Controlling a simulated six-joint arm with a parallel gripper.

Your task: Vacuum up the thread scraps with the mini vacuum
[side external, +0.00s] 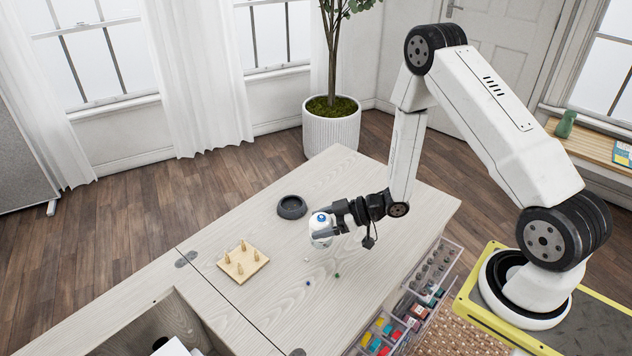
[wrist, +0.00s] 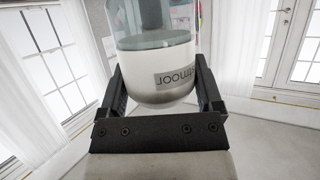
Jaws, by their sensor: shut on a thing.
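My gripper (side external: 338,220) is shut on the mini vacuum (side external: 320,232), a small white body with a blue spot on top, over the cabinet top (side external: 400,235). In the wrist view the vacuum (wrist: 158,75) sits between both fingers, with a clear grey upper part and a label on its white part. Thread scraps lie on the wood in front of it: a dark green one (side external: 337,275), a blue one (side external: 308,283) and a pale speck (side external: 307,259). Whether the vacuum touches the surface is hard to tell.
A dark round holder (side external: 292,207) stands behind and left of the vacuum. A wooden board with upright pegs (side external: 243,262) is further left. Open clear drawers with spools (side external: 384,328) jut out at the front right. An open well (side external: 150,322) is at the lower left.

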